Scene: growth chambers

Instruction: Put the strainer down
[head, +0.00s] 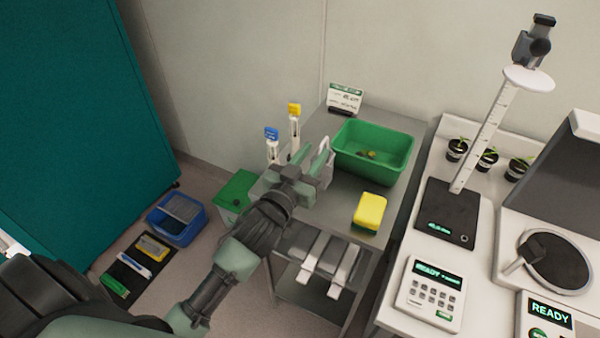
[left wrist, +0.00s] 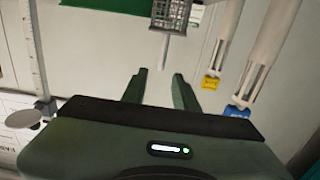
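The strainer (left wrist: 178,14) shows at the top of the left wrist view, a grey mesh basket with a pale handle (left wrist: 164,48) pointing toward my left gripper (left wrist: 161,76). The two fingers are apart with empty space between them. The handle's end lies just beyond the fingertips, and no grip on it shows. In the head view my left gripper (head: 311,160) is over the left side of the grey cart top (head: 335,205), beside the green tub (head: 372,172). The arm and gripper largely hide the strainer there. My right gripper is not in view.
Blue-capped (head: 271,133) and yellow-capped (head: 294,110) tube-like tools stand left of the gripper. A yellow sponge (head: 370,211) lies on the cart, and a small sign (head: 345,98) stands behind. A green bin (head: 236,192) and blue tub (head: 177,219) are on the floor. A white bench (head: 400,318) is right.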

